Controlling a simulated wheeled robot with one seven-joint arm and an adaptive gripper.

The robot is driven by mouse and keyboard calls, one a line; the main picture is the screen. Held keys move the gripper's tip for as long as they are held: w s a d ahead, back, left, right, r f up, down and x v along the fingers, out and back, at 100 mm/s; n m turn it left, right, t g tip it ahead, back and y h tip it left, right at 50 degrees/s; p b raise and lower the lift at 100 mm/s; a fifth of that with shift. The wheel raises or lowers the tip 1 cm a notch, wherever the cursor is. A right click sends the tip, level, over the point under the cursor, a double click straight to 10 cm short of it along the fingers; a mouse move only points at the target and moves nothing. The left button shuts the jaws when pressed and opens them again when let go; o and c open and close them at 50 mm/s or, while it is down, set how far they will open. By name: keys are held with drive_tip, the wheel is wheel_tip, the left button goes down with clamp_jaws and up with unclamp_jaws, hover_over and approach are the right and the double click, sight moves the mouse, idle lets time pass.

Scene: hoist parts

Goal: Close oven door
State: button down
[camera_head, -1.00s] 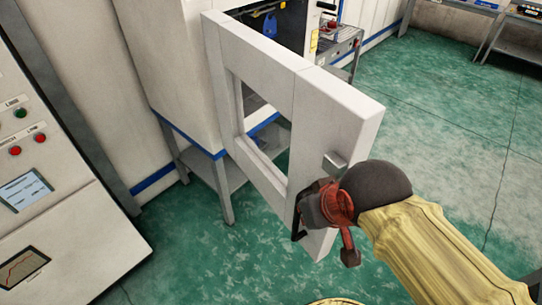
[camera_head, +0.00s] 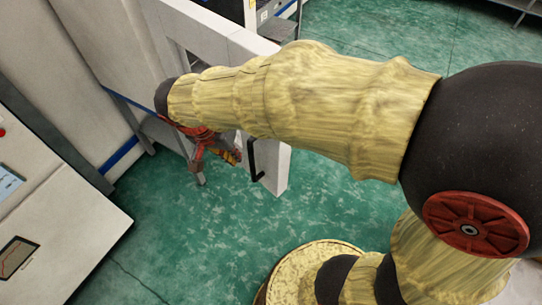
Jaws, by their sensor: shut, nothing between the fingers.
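The oven door (camera_head: 275,170) is a thick white panel standing open, swung out from the oven body (camera_head: 105,45) at the upper left. A black handle (camera_head: 254,160) shows near its lower outer corner. My yellow-sleeved arm crosses in front of the door and hides much of its middle. My gripper (camera_head: 228,158) is shut and empty. It hangs just left of the handle, in front of the door's near face. Whether it touches the door cannot be told.
A white control cabinet (camera_head: 70,215) with a small screen stands at the left. A grey stand (camera_head: 165,135) is under the oven. The green floor (camera_head: 180,245) is clear in front of the door.

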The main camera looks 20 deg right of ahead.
drive_tip(key=r+m, duration=0.1)
drive_tip(key=m, duration=0.5)
hover_over(251, 161)
drive_tip(key=s+d, duration=0.2)
wheel_tip(251, 161, down, 9)
drive_tip(key=shift+d+r, duration=0.1)
drive_tip(key=shift+d, duration=0.4)
